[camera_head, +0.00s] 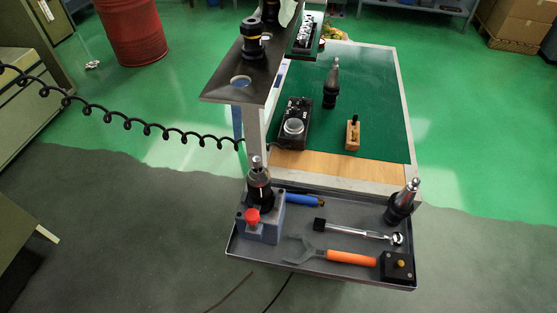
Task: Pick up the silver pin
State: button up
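No object is plainly the single silver pin. Several silver pin-like tips show. One silver tip (411,188) stands upright, slightly tilted, in a black holder (400,210) at the right end of the grey tray. Another silver tip (335,66) tops a black tool holder (330,92) on the green mat. A third, smaller silver tip (257,164) tops a dark holder (259,186) above a blue-grey fixture at the tray's left. I cannot tell which of them is the task's pin. My gripper is not in view.
The tray (320,277) also holds a blue-grey fixture (262,229) with a red knob, a ratchet (355,232), an orange-handled tool (350,258) and a black block (397,266). A dark raised shelf (220,92) overhangs the cart's left. The green mat (380,90) has free room.

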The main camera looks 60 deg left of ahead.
aim_at(256, 161)
jog(key=z, duration=0.1)
jog(key=k, duration=1.25)
jog(key=u, duration=2.3)
jog(key=i, duration=0.45)
jog(key=u, duration=0.1)
